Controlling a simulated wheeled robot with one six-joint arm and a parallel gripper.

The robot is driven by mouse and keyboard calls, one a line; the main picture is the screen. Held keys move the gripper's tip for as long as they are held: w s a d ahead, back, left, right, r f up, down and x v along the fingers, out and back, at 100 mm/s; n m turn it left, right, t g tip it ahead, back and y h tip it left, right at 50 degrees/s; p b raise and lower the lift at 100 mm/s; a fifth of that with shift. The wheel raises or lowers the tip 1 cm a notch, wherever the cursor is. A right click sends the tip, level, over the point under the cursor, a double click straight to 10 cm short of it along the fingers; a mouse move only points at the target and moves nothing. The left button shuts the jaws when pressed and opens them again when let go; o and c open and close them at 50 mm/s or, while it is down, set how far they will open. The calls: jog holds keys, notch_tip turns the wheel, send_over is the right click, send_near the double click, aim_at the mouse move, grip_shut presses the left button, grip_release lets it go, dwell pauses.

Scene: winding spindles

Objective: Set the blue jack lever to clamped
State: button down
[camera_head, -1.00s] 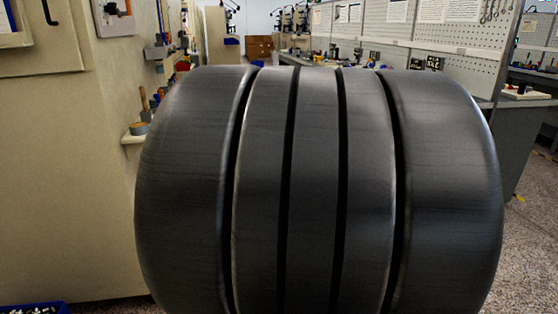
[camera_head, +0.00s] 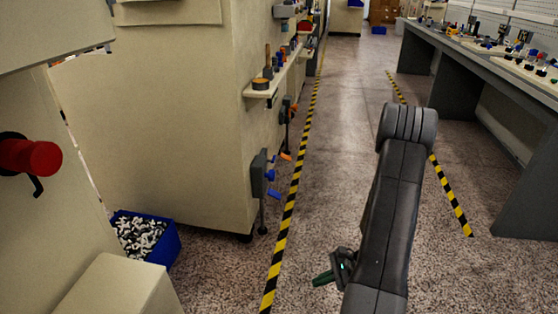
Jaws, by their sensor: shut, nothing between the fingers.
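A small blue jack lever (camera_head: 274,194) sticks out to the right, low on the side of the beige machine cabinet. It sits by a dark grey jack block (camera_head: 259,173) with a blue part above the lever. The lever is small in view, and I cannot tell its setting. The gripper is shut and empty. My dark arm hides part of the floor behind it.
An orange lever (camera_head: 286,157) is farther along the cabinet. A blue bin (camera_head: 166,246) of small parts stands on the floor at left, near a red knob (camera_head: 32,157). A workbench (camera_head: 505,75) lines the right. The striped-edged aisle (camera_head: 338,130) is open floor.

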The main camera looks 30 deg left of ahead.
jog(key=w+a+f+m+y, duration=0.1)
jog(key=a+f+m, duration=0.3)
jog(key=f, duration=0.5)
jog(key=shift+w+a+t+y, duration=0.3)
jog(key=shift+a+y, duration=0.4)
jog(key=shift+a, duration=0.5)
